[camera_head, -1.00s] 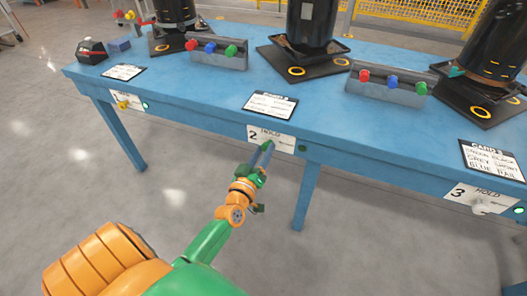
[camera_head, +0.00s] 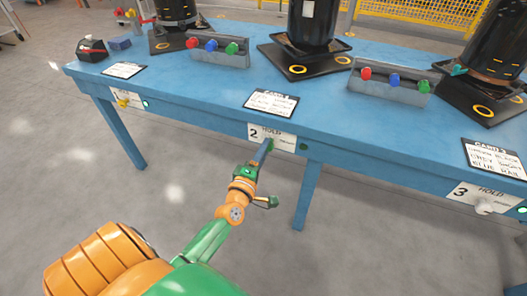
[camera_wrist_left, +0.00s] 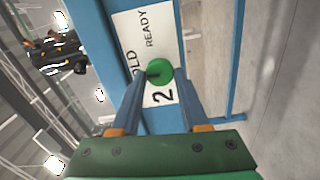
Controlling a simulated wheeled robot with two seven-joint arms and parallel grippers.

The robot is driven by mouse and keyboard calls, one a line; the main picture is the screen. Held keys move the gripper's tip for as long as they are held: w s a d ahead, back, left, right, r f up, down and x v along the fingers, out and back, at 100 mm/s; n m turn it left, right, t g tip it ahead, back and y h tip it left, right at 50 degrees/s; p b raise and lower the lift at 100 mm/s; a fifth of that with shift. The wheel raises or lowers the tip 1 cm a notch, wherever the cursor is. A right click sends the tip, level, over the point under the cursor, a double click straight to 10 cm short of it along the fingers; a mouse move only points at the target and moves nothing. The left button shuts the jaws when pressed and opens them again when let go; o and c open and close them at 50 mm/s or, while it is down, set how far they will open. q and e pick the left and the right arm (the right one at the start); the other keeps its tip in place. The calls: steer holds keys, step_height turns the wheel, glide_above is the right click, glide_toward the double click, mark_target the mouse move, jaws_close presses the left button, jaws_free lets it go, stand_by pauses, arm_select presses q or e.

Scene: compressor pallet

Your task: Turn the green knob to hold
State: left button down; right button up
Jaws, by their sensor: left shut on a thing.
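The green knob (camera_head: 269,144) is on the white plate marked 2 (camera_head: 254,133) on the table's front edge. It also shows in the left wrist view (camera_wrist_left: 160,71), with a dark mark on its left side, toward the partly hidden HOLD lettering. READY is lettered farther up the plate (camera_wrist_left: 150,28) in that view. My left gripper (camera_head: 265,152) reaches in from below and is shut on the green knob, with a blue finger on each side of it. My right gripper is not in view.
The blue table (camera_head: 207,85) carries black compressors on dark pads, grey racks (camera_head: 388,87) of coloured parts and cards. A yellow knob (camera_head: 123,103) sits on the left plate and a white knob (camera_head: 484,207) on plate 3. A table leg (camera_head: 306,195) stands right of my arm.

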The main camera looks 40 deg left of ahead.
arm_select(q)
steer(key=shift+n, duration=0.6)
steer(key=shift+c, duration=2.1)
jaws_free()
steer(key=v, duration=0.7)
